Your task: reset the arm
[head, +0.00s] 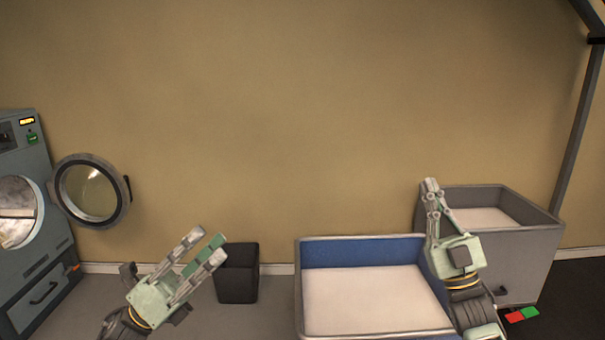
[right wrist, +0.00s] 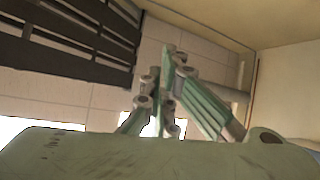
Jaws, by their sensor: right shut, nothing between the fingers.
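My left gripper (head: 207,246) is at the lower left of the head view, with its fingers apart and nothing seen between them. It points up and to the right, in front of the wall and beside a black bin. My right gripper (head: 431,184) is at the right of the head view, pointing up, with its fingers together and empty. It overlaps the right edge of the blue-walled bin in the picture. In the right wrist view my right gripper (right wrist: 168,52) shows its fingers meeting, with nothing held.
A blue-walled bin (head: 352,251) with a pale inside stands at front centre, and a grey bin (head: 535,246) is behind it at right. The black bin (head: 237,275) stands at centre left. A washer (head: 30,255) at far left has its round door (head: 91,191) open. A dark post (head: 578,135) rises at right.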

